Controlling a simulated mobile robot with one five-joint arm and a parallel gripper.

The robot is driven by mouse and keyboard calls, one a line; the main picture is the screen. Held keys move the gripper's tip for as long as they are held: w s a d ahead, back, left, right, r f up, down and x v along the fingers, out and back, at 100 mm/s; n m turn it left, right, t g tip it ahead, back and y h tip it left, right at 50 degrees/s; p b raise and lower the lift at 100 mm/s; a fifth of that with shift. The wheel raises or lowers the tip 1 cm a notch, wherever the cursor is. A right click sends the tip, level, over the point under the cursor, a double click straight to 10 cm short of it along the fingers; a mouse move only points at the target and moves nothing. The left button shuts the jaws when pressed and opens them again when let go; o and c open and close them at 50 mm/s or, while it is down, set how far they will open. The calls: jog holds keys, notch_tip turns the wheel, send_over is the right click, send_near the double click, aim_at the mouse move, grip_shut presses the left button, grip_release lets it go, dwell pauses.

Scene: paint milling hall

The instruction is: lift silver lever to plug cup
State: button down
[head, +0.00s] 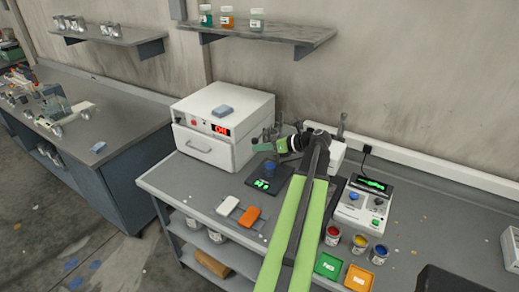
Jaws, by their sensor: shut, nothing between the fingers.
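My gripper (266,142) is at the end of my green arm, above the bench, in front of the right side of the white oven. It points left and is shut, with nothing seen between its fingers. A grey upright post (341,125) stands just right of my arm's wrist, near the wall. I cannot tell whether it belongs to the cup's stand. My arm and wrist cover much of this spot, and I cannot make out the silver lever or the cup for certain. A small blue vessel (270,167) sits on a dark scale (281,181) below my gripper.
The white oven (222,108) with a red display stands left of my gripper. A white meter (362,205) and open paint pots (360,243) lie right of my arm. White and orange blocks (249,216) lie in front. A shelf (290,35) with jars hangs above.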

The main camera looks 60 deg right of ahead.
jog(key=s, duration=0.9)
jog(key=shift+s+d, duration=0.15)
jog(key=shift+s, duration=0.15)
